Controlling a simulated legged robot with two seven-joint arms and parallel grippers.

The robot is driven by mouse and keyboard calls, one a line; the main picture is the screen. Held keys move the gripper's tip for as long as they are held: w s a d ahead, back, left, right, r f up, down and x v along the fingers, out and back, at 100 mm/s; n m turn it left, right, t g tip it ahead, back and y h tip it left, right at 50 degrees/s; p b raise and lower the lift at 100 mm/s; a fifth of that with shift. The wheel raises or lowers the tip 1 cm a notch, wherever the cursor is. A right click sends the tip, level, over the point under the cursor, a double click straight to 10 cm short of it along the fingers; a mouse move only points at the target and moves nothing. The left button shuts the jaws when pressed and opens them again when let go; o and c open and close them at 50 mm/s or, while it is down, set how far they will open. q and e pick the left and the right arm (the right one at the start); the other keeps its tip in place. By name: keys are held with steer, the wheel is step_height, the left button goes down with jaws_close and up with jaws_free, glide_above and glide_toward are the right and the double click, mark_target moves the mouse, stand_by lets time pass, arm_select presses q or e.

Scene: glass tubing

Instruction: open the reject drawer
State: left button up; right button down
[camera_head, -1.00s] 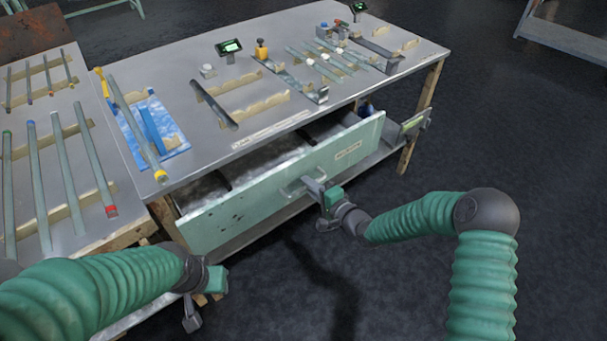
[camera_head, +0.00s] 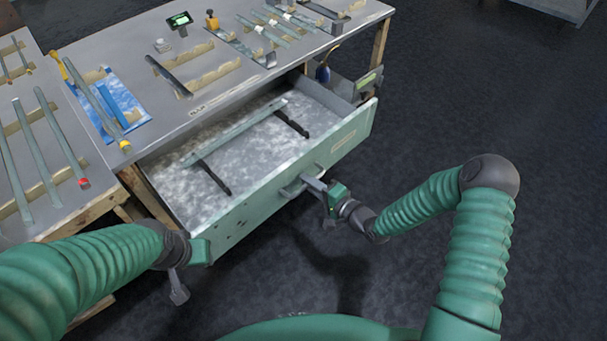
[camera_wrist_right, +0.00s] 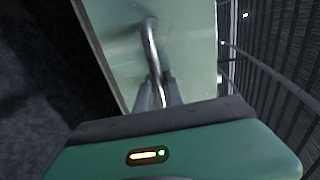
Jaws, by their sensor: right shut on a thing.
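The reject drawer (camera_head: 262,205) is a wide pale green drawer under the grey workbench. It stands well out from the bench, with its mottled grey floor in view. Inside it lie a long bar and two dark cross strips. My right gripper (camera_head: 312,187) is shut on the drawer's metal handle (camera_head: 293,188). In the right wrist view the handle (camera_wrist_right: 153,50) runs down between the fingers (camera_wrist_right: 158,92), against the green front panel. My left gripper (camera_head: 186,272) hangs at the lower left, left of the drawer front and apart from it; its jaw state is unclear.
The workbench top (camera_head: 215,110) carries tube racks, a blue mat (camera_head: 112,110) and a small display (camera_head: 179,19). A side table (camera_head: 50,215) with glass tubes stands at the left. The dark floor (camera_head: 480,120) is free at the right.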

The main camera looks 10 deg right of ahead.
steer(key=shift+s+a+f, duration=0.1)
steer(key=shift+s+f, duration=0.15)
steer(key=shift+s, duration=0.2)
steer(key=c, duration=1.5)
jaws_free()
steer(key=shift+w, duration=0.1)
steer(key=shift+o, duration=0.2)
steer(key=shift+w+r, duration=0.1)
steer(key=p+v, duration=0.2)
steer(key=v, duration=1.5)
steer(key=shift+p, duration=0.35)
